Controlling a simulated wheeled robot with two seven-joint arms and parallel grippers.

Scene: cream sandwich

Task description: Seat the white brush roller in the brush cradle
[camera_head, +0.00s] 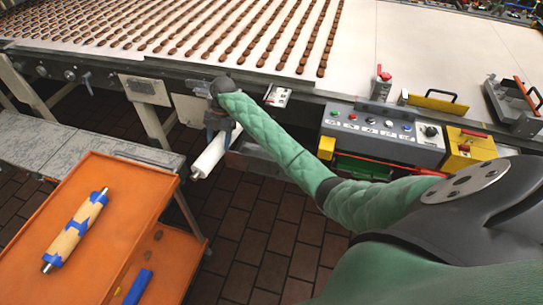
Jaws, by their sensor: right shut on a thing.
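The white brush roller (211,157) is a slim white cylinder, tilted, with its lower end pointing down and left toward the floor. My right gripper (219,119) is shut on its upper part, in front of the conveyor's side. The fingers and the roller's upper end are partly hidden by the gripper and arm. I cannot make out the brush cradle for certain; a dark bracket or tray (252,163) sits under the conveyor edge, just right of the roller and partly behind my arm. My left gripper is not in view.
The conveyor (345,60) carries rows of brown biscuits. A control panel (385,128) with buttons is on its edge at right. An orange cart (128,192) at lower left holds a tan roller with blue bands (75,231). Brick floor lies open between cart and arm.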

